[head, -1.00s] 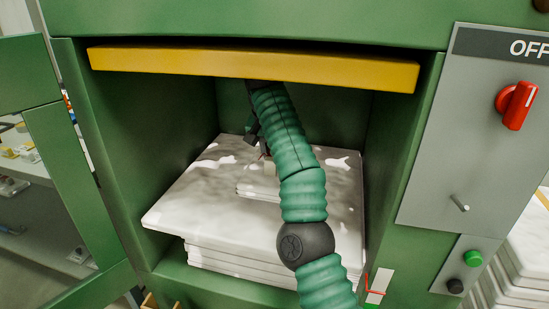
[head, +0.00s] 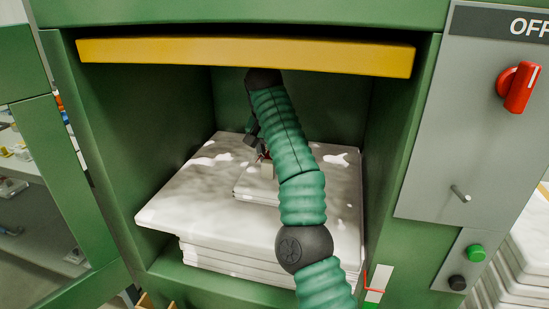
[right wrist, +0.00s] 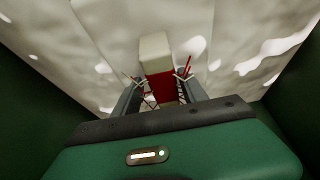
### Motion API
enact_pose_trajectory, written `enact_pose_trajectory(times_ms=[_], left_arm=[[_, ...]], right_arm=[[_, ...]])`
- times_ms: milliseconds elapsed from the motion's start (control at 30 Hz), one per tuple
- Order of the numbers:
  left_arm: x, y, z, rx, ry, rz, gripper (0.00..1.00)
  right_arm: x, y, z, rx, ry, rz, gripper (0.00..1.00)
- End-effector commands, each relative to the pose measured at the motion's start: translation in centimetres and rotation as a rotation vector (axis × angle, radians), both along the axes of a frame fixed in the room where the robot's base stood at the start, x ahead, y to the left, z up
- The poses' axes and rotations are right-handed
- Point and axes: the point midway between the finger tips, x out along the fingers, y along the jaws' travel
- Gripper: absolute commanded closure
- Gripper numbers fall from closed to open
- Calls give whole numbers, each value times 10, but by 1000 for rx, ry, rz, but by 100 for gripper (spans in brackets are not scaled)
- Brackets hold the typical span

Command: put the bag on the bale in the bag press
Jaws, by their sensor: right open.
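The bag (head: 256,188), a small flat pale folded piece, lies on top of the bale (head: 180,200), a wide stack of white sheets inside the green bag press (head: 180,110). The arm hides the bag's right part. My right gripper (head: 262,156) is inside the press, low over the bag's far part. In the right wrist view its fingers (right wrist: 160,88) are apart, with a red and beige block (right wrist: 154,55) showing between and beyond them. I cannot tell whether the fingers touch the bag. My left gripper is not in view.
A yellow bar (head: 245,57) crosses the top of the opening, close above my right arm. The green door (head: 70,170) stands open at left. A control panel with a red switch (head: 519,87) and a green button (head: 476,252) is at right.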

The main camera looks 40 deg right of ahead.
Motion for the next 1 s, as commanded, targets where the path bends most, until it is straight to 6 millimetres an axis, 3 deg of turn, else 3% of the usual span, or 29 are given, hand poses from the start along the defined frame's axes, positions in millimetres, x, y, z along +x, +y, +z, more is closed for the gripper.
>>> enact_pose_trajectory(times_ms=[267,400,467,700,800,1000], left_arm=[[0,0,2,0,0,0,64],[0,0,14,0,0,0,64],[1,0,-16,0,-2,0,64],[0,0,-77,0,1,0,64],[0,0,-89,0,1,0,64],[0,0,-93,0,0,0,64]], right_arm=[[0,2,1,4,4,4,49],[-4,5,21,1,2,3,49],[-11,15,3,1,-1,5,49],[-52,64,1,0,-2,7,49],[-68,80,5,-1,0,5,49],[-81,95,12,1,1,3,49]])
